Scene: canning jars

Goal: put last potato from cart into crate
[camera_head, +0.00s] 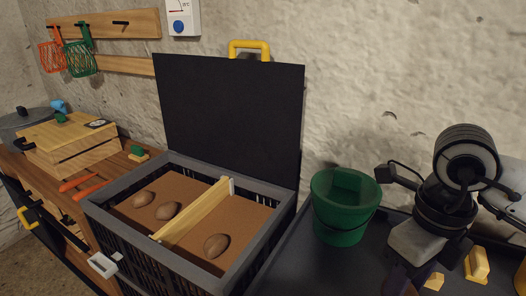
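The dark crate (268,255) stands open in the middle, its black lid (230,110) upright against the wall. A wooden divider (195,212) splits its brown floor. My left gripper is not in view.
A green bucket (341,218) stands on the dark surface (315,265) between crate and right arm. Yellow blocks (477,265) lie at the right. A wooden box (72,146), a pot and orange-handled tools (82,187) are on the left bench.

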